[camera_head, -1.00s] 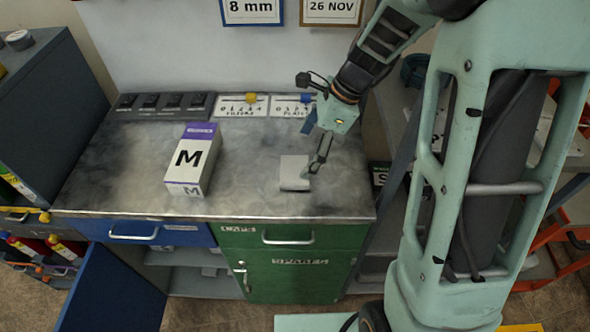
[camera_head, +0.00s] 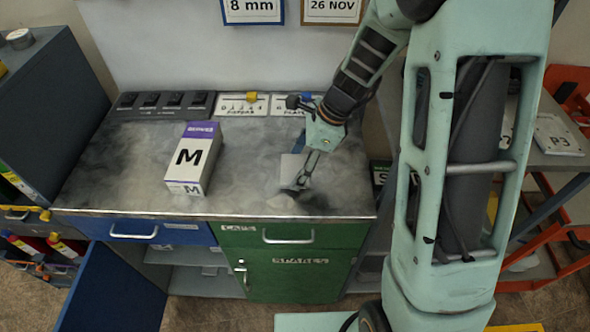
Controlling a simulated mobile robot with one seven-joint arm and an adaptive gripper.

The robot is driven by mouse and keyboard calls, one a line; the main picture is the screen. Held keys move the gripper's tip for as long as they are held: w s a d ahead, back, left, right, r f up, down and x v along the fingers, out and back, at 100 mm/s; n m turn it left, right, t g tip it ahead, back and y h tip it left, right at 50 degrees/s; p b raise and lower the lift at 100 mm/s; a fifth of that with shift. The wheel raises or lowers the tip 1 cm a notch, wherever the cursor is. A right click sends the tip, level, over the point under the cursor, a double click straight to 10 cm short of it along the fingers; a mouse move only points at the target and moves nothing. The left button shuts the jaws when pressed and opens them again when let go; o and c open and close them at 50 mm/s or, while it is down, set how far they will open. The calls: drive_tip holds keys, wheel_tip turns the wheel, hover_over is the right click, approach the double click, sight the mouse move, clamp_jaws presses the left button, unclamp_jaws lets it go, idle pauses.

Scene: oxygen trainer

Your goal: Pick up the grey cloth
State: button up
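The grey cloth (camera_head: 289,168) is a small light-grey piece on the worktop, right of centre and near the front. My gripper (camera_head: 299,182) points down and left over the cloth's right side, and its dark fingers cover part of it. The fingertips are at or just above the cloth's front part. I cannot tell whether they touch it or are closed on it.
A white and purple box marked M (camera_head: 193,160) stands left of the cloth on the worktop (camera_head: 110,175). Switches (camera_head: 172,102) and sliders (camera_head: 243,104) line the back edge. A blue cabinet door (camera_head: 112,290) hangs open below. The worktop between box and cloth is clear.

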sight(289, 168)
drive_tip(key=c, duration=0.4)
drive_tip(key=shift+r, duration=0.1)
drive_tip(key=shift+r+p, duration=0.8)
wheel_tip(289, 168, up, 2)
drive_tip(key=shift+r+p, duration=0.1)
drive_tip(key=shift+p, duration=0.85)
drive_tip(key=s+d+r+p, duration=0.1)
drive_tip(key=s+r+p, duration=0.1)
drive_tip(key=s+r, duration=0.1)
drive_tip(key=s+d+r+p, duration=0.1)
drive_tip(key=s+r+p, duration=0.1)
drive_tip(key=s, duration=0.4)
drive_tip(key=s+d+r+p, duration=0.1)
drive_tip(key=s+r+p, duration=0.2)
drive_tip(key=s+r, duration=0.1)
drive_tip(key=shift+s+d, duration=0.3)
drive_tip(key=shift+d, duration=0.05)
